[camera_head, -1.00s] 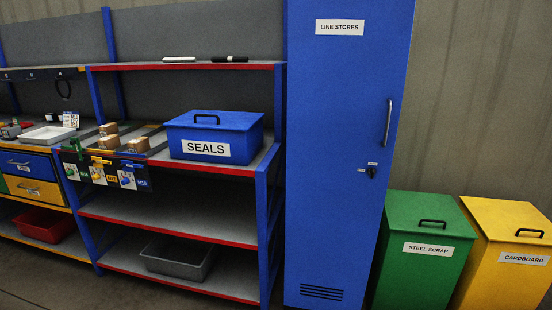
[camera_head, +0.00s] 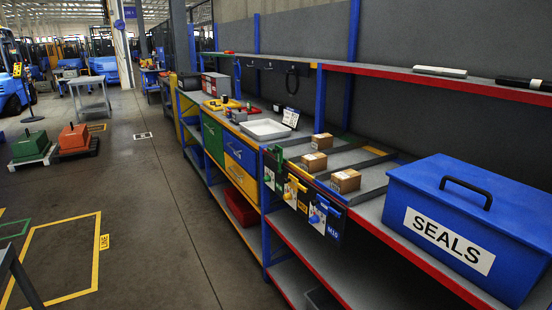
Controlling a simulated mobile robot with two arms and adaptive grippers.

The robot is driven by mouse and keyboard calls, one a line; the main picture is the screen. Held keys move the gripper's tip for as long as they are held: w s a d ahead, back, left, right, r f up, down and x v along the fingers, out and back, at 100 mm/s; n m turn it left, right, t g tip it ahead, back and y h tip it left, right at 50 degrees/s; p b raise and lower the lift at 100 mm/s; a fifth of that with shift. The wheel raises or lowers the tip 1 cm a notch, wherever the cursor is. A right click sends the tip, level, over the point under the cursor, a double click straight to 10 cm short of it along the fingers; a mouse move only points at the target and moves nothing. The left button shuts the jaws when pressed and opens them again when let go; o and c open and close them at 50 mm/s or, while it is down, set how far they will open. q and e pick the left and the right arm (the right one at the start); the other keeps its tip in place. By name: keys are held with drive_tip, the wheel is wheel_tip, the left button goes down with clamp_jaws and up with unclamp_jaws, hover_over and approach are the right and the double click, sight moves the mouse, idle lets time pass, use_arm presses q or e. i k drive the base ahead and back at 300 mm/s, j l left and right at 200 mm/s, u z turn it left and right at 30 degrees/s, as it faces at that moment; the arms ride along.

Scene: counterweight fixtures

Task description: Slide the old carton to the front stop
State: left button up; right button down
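Three small brown cartons sit on the sloped shelf lanes left of the blue SEALS box: a far one (camera_head: 322,141), a middle one (camera_head: 314,161) and a near one (camera_head: 345,181). Each has a pale label on its front that is too small to read, so I cannot tell which is the old one. The near and middle cartons lie closer to the shelf's front edge than the far one. Neither of my grippers is in view.
The SEALS box (camera_head: 465,225) stands right of the lanes. Green, yellow and blue tagged cards (camera_head: 320,214) hang at the lane fronts. A white tray (camera_head: 265,129) lies further left. The floor (camera_head: 165,215) in front of the shelving is open.

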sight(320, 143)
drive_tip(key=i+j+u, duration=0.35)
drive_tip(key=i, duration=0.25)
drive_tip(key=i+u, duration=0.35)
drive_tip(key=i, duration=0.3)
drive_tip(key=i+l+u, duration=0.1)
drive_tip(key=i+u, duration=0.25)
drive_tip(key=i, duration=0.3)
drive_tip(key=i+z, duration=0.45)
drive_tip(key=i+j+z, duration=0.4)
drive_tip(key=i, duration=0.15)
drive_tip(key=i+j+z, duration=0.25)
drive_tip(key=i+z, duration=0.2)
